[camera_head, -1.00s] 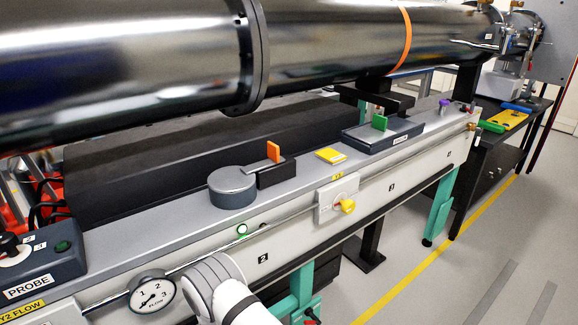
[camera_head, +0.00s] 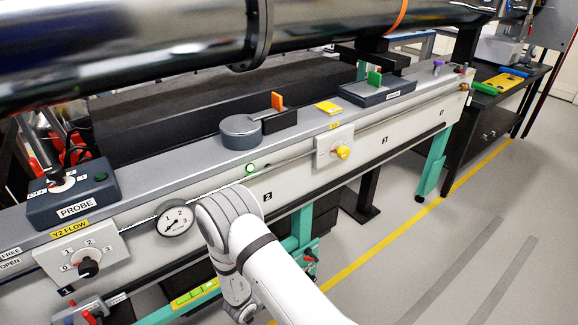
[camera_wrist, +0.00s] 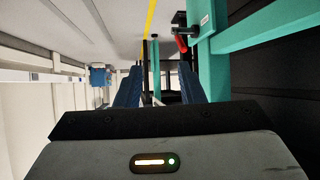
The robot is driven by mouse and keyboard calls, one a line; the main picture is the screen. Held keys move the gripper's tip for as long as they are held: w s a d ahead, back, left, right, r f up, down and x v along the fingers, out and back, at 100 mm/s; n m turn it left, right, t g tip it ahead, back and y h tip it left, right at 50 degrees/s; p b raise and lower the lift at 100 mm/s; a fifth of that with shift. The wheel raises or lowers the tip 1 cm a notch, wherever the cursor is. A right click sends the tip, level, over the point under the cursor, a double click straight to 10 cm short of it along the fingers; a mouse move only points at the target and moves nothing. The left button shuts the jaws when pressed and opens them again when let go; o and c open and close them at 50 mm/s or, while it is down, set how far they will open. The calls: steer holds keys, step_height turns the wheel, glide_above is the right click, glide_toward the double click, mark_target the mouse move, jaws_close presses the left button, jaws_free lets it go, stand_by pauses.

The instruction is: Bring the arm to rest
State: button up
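My white arm shows at the bottom middle of the head view, bent in front of the bench's front panel, with its grey-ringed joint near the flow gauge (camera_head: 175,219). I cannot make out my gripper in the head view. In the wrist view my gripper (camera_wrist: 158,72) has its two blue fingers apart, with nothing seen between them but distant floor and frame parts. The wrist view looks along a teal frame (camera_wrist: 262,25) on the right, with a red-handled part (camera_wrist: 181,42) near it.
The bench top (camera_head: 190,170) carries a probe box (camera_head: 75,198), a round grey block (camera_head: 240,133) and an orange tab (camera_head: 277,101). A selector panel (camera_head: 85,254) and yellow knob (camera_head: 343,152) stick out in front. A large pipe (camera_head: 120,50) runs above. Open floor (camera_head: 450,250) lies right.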

steer(key=w+a+r+n+y+p, duration=0.1)
steer(key=w+a+r+y+p, duration=0.2)
steer(key=r, duration=0.9)
steer(key=w+r+n+y+p, duration=0.15)
steer(key=w+r+y, duration=0.25)
steer(key=r, duration=0.8)
steer(key=s+d+r+n+g+y+p, duration=0.1)
steer(key=s+d+r+y+p, duration=0.1)
steer(key=r, duration=0.6)
steer(key=s+d+r+n+g+y+p, duration=0.1)
steer(key=s+d+r+p, duration=0.15)
steer(key=r, duration=0.55)
steer(key=s+d+r+n+g+p, duration=0.1)
steer(key=s+d+r+p, duration=0.1)
steer(key=s+d+r, duration=0.3)
steer(key=s+d+r+n+g+h+p, duration=0.1)
steer(key=s+d+r, duration=0.4)
steer(key=s, duration=0.5)
steer(key=s+d+r+n+g+h+p, duration=0.1)
steer(key=s+d+r+p, duration=0.2)
steer(key=s+d+r, duration=0.2)
steer(key=s+r, duration=0.1)
steer(key=s, duration=0.2)
steer(key=shift+r+g, duration=0.15)
steer(key=shift+g, duration=0.25)
steer(key=shift+n, duration=0.25)
steer(key=shift+a, duration=0.1)
